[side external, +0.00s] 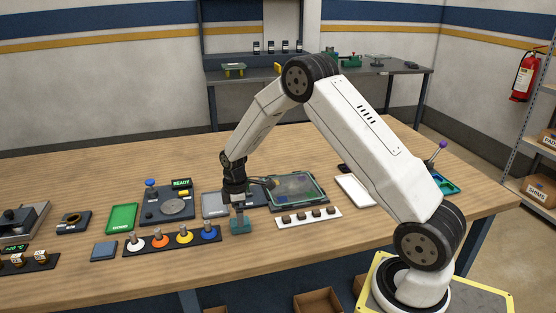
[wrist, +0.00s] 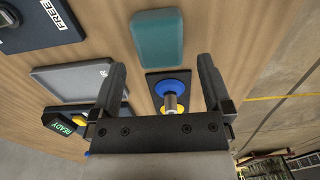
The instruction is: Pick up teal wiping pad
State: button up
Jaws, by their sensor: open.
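The teal wiping pad (side external: 240,227) lies on the wooden table near its front edge, directly below my gripper (side external: 238,208) in the side view. In the wrist view the pad (wrist: 158,38) is a rounded teal block at top centre, just beyond the fingertips of my gripper (wrist: 161,64). The fingers are spread apart with nothing held between them. The pad lines up roughly with the gap between them. Whether a fingertip touches the pad, I cannot tell.
A dark strip with white, orange, yellow and blue posts (side external: 208,232) stands just left of the pad. Behind are a grey tray (side external: 214,204) and a dark screen-like panel (side external: 298,187).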

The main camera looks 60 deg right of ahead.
jog(key=shift+w+f, duration=0.1)
jog(key=shift+f, duration=2)
jog(key=c, duration=1.1)
jog(key=shift+r, duration=0.15)
jog(key=shift+c, duration=0.2)
jog(key=shift+r, duration=0.8)
jog(key=s+a+r, duration=0.3)
jog(key=s+r, duration=0.8)
jog(key=s, duration=0.2)
jog(key=shift+s, duration=0.35)
